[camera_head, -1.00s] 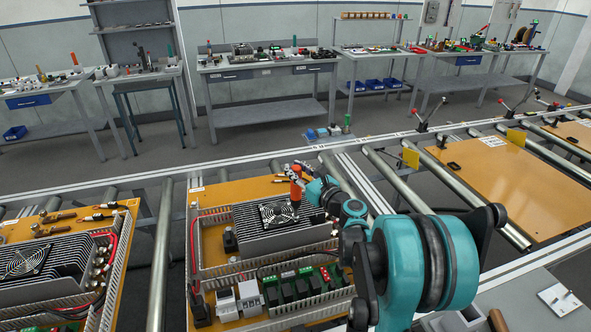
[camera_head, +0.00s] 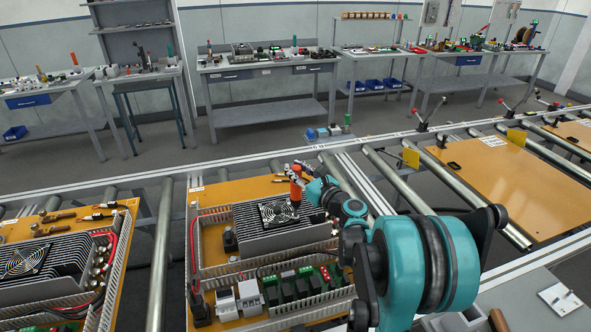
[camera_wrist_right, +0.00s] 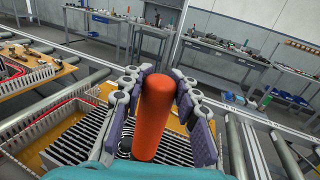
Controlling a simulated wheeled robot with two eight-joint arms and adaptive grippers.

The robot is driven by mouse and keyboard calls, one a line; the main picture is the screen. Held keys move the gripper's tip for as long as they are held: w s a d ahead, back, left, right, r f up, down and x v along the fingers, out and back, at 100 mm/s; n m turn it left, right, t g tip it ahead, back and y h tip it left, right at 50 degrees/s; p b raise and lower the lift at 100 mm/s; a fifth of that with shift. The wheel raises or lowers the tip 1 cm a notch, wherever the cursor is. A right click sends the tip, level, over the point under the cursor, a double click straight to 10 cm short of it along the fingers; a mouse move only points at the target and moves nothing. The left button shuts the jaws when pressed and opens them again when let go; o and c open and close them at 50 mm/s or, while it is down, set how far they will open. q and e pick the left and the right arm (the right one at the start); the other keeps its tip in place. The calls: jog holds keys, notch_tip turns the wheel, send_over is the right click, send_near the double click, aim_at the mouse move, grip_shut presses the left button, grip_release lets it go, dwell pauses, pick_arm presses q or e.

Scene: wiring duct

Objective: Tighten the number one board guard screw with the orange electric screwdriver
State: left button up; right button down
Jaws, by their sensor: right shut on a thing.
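My right gripper (camera_head: 297,176) is shut on the orange electric screwdriver (camera_head: 295,188), which it holds upright over the far right part of the board's finned heatsink (camera_head: 253,222), beside the fan (camera_head: 277,210). In the right wrist view the orange screwdriver (camera_wrist_right: 155,115) stands between the two padded fingers (camera_wrist_right: 155,105), with the heatsink fins (camera_wrist_right: 85,140) below. The screwdriver's tip and the number one guard screw are hidden, so I cannot tell whether they touch. My left gripper is not in view.
The middle board (camera_head: 205,252) carries slotted ducts, relays and white modules (camera_head: 237,297). A similar board (camera_head: 125,215) lies to the left, and a bare orange panel (camera_head: 510,185) to the right, on the roller conveyor (camera_head: 160,260). Workbenches (camera_head: 265,72) stand behind.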

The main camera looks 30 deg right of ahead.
jog(key=shift+r+p, duration=2.3)
jog(key=shift+r, duration=0.75)
jog(key=shift+f, duration=0.1)
